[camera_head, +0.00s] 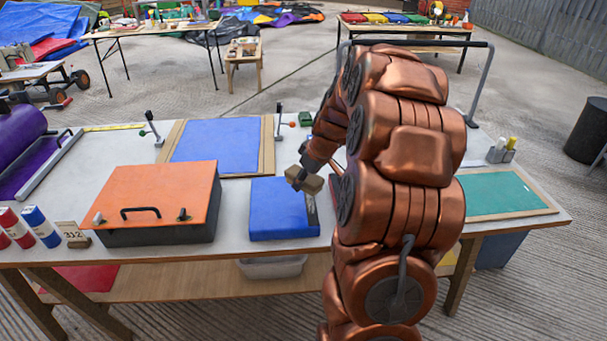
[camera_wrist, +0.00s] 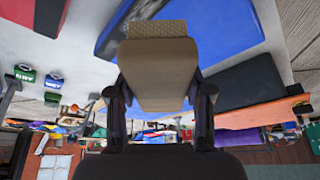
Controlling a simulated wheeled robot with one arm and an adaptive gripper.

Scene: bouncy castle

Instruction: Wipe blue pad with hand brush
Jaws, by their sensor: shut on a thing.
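The blue pad (camera_head: 277,222) is a thick block lying flat on the white worktop, right of the orange-lidded box. In the wrist view the blue pad (camera_wrist: 226,32) fills much of the top, behind the brush. My gripper (camera_head: 301,177) is over the pad's far right part. It is shut on the hand brush (camera_head: 313,184), a tan block partly hidden by my fingers and arm. In the wrist view my gripper (camera_wrist: 160,92) grips the brush (camera_wrist: 157,75) from both sides, with its bristles (camera_wrist: 157,29) at the far end. I cannot tell whether the bristles touch the pad.
The orange-lidded box (camera_head: 155,195) stands close left of the pad. A framed blue sheet (camera_head: 215,146) lies behind, with lever clamps near its corners. A framed green sheet (camera_head: 495,195) lies at right. Red and blue canisters (camera_head: 42,226) stand at front left. My arm hides the middle right.

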